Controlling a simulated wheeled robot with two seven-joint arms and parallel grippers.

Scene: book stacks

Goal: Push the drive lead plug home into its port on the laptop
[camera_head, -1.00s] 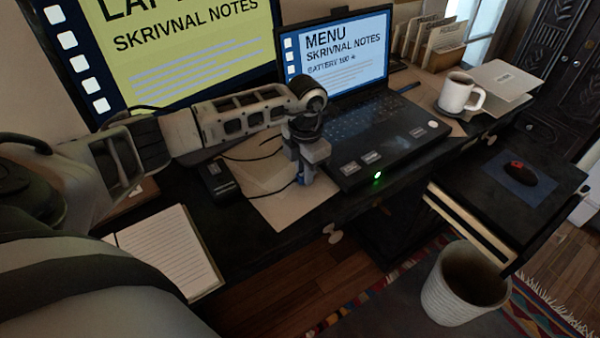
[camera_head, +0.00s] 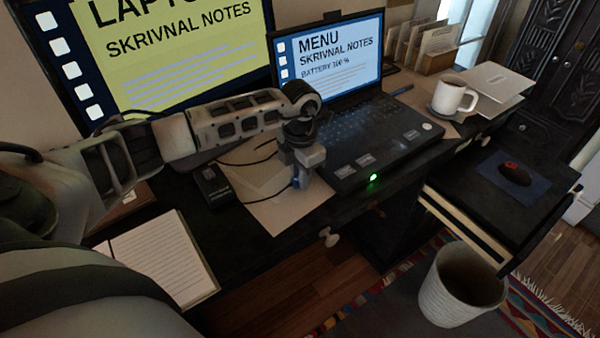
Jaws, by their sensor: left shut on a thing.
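The black laptop (camera_head: 385,140) stands open on the desk with its screen lit. My left gripper (camera_head: 300,182) points down beside the laptop's left edge, near its front corner. It is shut on the drive lead plug, which is mostly hidden by the fingers; a bit of blue shows between them. A thin dark lead (camera_head: 262,202) runs to the gripper from the side of the black drive box (camera_head: 213,187). The laptop's port is hidden, and I cannot tell whether the plug touches it. My right gripper is not in view.
A brown paper sheet (camera_head: 268,212) lies under the gripper. An open notebook (camera_head: 165,260) is at front left and a white mug (camera_head: 452,97) right of the laptop. A green light (camera_head: 373,178) glows at the laptop's front edge. A large monitor (camera_head: 185,55) stands behind.

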